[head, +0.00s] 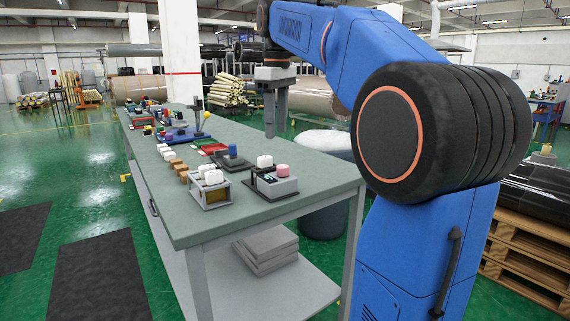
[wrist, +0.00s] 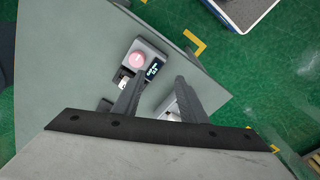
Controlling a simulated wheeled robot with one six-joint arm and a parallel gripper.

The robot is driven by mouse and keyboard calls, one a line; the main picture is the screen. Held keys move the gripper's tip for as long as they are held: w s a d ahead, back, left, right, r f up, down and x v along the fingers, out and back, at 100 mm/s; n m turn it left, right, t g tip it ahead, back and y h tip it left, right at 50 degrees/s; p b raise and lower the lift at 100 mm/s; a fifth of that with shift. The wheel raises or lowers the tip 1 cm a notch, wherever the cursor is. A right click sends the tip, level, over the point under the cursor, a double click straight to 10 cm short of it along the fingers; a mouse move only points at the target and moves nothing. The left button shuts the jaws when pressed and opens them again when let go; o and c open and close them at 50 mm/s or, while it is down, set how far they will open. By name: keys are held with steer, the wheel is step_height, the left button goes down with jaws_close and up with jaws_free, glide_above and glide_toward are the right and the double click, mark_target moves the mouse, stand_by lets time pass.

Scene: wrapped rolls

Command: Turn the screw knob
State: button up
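Several small knob devices stand on the green-grey table. The near right one (head: 275,187) has a pink round knob (head: 283,170), a white knob and a small display; the pink knob also shows in the wrist view (wrist: 137,60). To its left is a box-like unit (head: 209,193) with white knobs. Behind them is a dark base with a blue knob (head: 232,150). I cannot tell for sure which is the screw knob. My gripper (head: 270,134) hangs pointing down above the table, apart from the devices. In the wrist view its two fingers (wrist: 160,85) are apart with nothing held.
The table (head: 200,228) carries a row of small blocks (head: 172,160), a red tray (head: 212,148) and a blue base with a yellow ball further back. A grey bin (head: 325,205) stands beyond the right edge. The table's near end is clear.

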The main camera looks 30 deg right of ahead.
step_height(320, 180, up, 4)
steer(key=n+g, duration=0.1)
glide_above(283, 166)
step_height(283, 166, down, 18)
steer(key=shift+w+r, duration=0.1)
steer(key=shift+r, duration=0.15)
stand_by(0.3)
steer(key=c, duration=0.8)
